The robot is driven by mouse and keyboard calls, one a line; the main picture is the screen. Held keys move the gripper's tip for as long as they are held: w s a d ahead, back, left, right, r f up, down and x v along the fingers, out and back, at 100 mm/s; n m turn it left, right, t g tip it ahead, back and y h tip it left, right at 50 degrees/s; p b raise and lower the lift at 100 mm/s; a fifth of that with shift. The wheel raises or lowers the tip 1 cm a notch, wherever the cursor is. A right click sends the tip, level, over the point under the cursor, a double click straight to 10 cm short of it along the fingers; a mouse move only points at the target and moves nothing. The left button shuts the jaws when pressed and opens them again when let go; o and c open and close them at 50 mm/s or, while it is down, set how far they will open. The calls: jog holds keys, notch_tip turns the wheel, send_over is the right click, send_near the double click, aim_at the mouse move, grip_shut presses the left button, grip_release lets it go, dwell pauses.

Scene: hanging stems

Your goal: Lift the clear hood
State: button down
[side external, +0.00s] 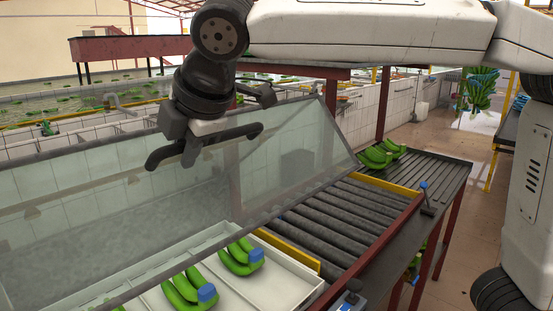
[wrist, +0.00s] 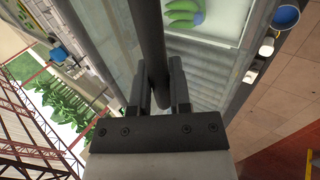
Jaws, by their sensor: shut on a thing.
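The clear hood (side external: 280,160) is a see-through sloping panel with a grey frame, above a roller conveyor and a white tray. A dark bar handle (side external: 240,134) runs along its upper face. My gripper (side external: 188,150) is at the handle, left of its middle. In the wrist view, the two fingers of my gripper (wrist: 155,85) stand on either side of the dark handle bar (wrist: 150,35) and are shut on it. The fingertips are partly hidden in the side view. I cannot tell from one moment how far the hood is raised.
The white tray (side external: 312,283) holds green banana bunches (side external: 240,257) with blue tags, below the hood's lower edge. The roller conveyor (side external: 350,215) runs right, with a yellow rail and more bananas (side external: 375,157) at its far end. A tiled wash tank stands behind.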

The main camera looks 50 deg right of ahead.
jog(key=shift+w+r, duration=0.8)
jog(key=shift+r, duration=0.25)
jog(key=shift+w+r, duration=0.75)
jog(key=shift+r, duration=0.3)
jog(key=shift+r, duration=0.1)
jog(key=shift+w+r, duration=0.15)
jog(key=shift+w, duration=0.05)
jog(key=w+r, duration=0.5)
jog(key=shift+w+r, duration=0.15)
grip_release()
dwell(0.3)
